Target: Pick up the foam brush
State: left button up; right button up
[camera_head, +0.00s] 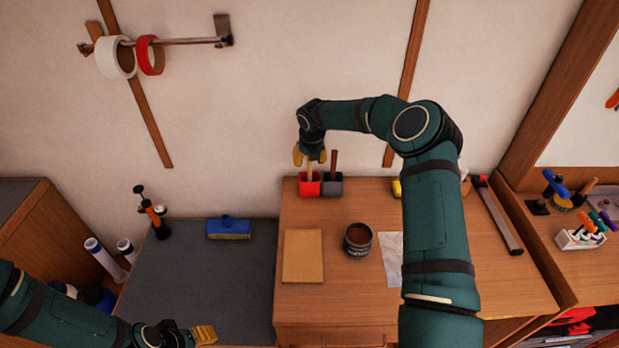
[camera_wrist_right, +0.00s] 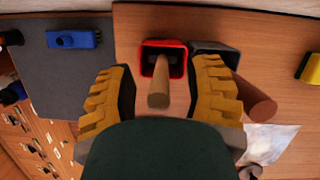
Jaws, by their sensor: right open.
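A light wooden handle (camera_head: 310,172) stands up out of a red cup (camera_head: 309,187) at the back left of the wooden worktop. It looks like the foam brush, but its head is hidden in the cup. My right gripper (camera_head: 310,157) is open just above the cup, pointing down. In the right wrist view the light handle (camera_wrist_right: 158,88) points up between the two yellow fingers, with gaps on both sides. My left gripper (camera_head: 204,334) is low at the left, far from the cup; its opening is unclear.
A grey cup (camera_head: 332,187) with a darker handle (camera_head: 334,162) stands right beside the red cup. A dark jar (camera_head: 358,240) and a tan board (camera_head: 303,256) lie in front. A blue brush (camera_head: 228,228) sits on the grey surface at left. The wall is close behind.

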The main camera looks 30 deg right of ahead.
jog(key=shift+f, duration=0.25)
grip_shut()
jog(key=shift+r, duration=0.2)
